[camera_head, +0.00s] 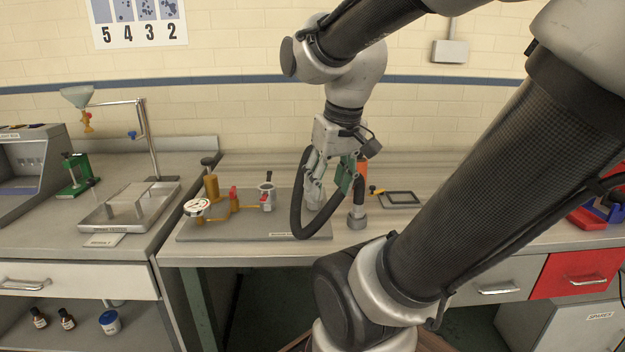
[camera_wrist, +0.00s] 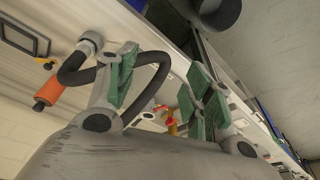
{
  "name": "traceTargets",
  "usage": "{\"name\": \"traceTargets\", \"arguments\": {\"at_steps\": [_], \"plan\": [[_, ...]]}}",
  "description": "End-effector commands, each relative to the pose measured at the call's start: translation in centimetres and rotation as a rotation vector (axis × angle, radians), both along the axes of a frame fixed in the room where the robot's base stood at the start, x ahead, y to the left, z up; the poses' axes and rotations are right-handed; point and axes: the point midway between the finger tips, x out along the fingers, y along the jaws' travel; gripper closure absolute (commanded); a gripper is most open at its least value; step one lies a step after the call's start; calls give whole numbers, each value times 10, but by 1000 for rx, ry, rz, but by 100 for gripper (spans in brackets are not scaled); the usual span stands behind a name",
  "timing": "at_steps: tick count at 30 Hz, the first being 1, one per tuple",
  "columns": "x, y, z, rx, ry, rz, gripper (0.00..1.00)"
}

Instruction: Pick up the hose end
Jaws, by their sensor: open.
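A thick black hose (camera_head: 297,205) hangs in a loop over the front edge of the bench board, beside and below my gripper. In the wrist view the hose (camera_wrist: 160,72) curves behind the left finger and runs to a grey fitting (camera_wrist: 90,42). The hose end itself cannot be told apart clearly; my fingers hide part of the hose. My gripper (camera_head: 333,184) points down over the board's right end, its green-padded fingers apart. The wrist view shows my gripper (camera_wrist: 165,88) with a gap between the pads and nothing clearly held there.
A grey fitting (camera_head: 357,217) stands right of my gripper. A dark frame (camera_head: 402,199) lies farther right. The bench beyond it is partly clear, partly hidden by my arm.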

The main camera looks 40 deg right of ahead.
Motion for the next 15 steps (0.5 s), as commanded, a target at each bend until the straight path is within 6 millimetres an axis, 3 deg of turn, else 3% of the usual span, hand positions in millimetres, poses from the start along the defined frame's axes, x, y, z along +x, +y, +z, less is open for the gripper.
{"name": "traceTargets", "arguments": {"at_steps": [5, 8, 11, 15], "plan": [[18, -25, -5, 75, 36, -192, 48], [36, -45, -8, 157, 38, -410, 48], [63, -75, -14, 289, 23, -771, 48], [108, -123, -18, 539, -26, -1407, 48]]}}
